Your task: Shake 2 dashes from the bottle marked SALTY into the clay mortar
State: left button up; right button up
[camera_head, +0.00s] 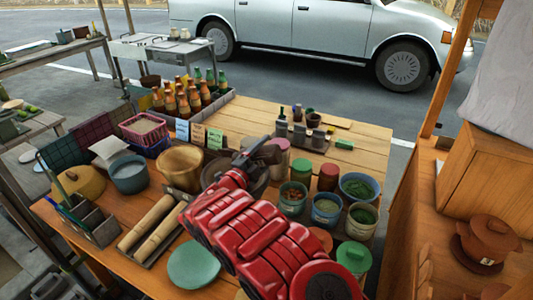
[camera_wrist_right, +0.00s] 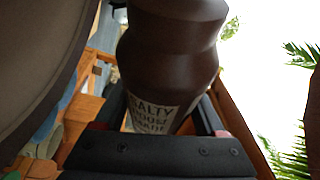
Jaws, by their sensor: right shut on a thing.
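The brown bottle marked SALTY (camera_wrist_right: 172,60) fills the middle of the right wrist view, its pale label towards the camera. My right gripper (camera_wrist_right: 160,118) is shut on it, with a dark finger on each side. My left gripper is not in view.
A wooden bowl (camera_head: 181,167) stands left of the mortar. Spice jars (camera_head: 326,208) crowd the right side. Sauce bottles (camera_head: 183,100) stand behind. Rolling pins (camera_head: 150,222) and a green plate (camera_head: 194,264) lie in front. The table's back right (camera_head: 365,150) is mostly clear.

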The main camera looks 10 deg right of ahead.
aim_at(259, 159)
notch_tip(259, 159, down, 4)
jog(key=m+g+p, duration=0.1)
jog(key=m+p, duration=0.2)
jog(key=p, duration=0.1)
jog(key=m+y+p, duration=0.1)
jog(key=m+p, duration=0.1)
jog(key=p, duration=0.1)
jog(key=shift+r+m+g+p, duration=0.2)
jog(key=shift+m+g+p, duration=0.15)
jog(key=shift+m+g, duration=0.05)
jog(key=shift+w+a+r+m+y, duration=0.15)
jog(key=shift+a+m+y, duration=0.15)
jog(key=shift+m, duration=0.2)
jog(key=shift+w+a+m+g+y, duration=0.15)
jog(key=shift+a+m+y, duration=0.25)
jog(key=shift+m, duration=0.25)
jog(key=shift+w+a+m+g+y, duration=0.15)
jog(key=shift+a+m+y, duration=0.2)
jog(key=shift+m, duration=0.3)
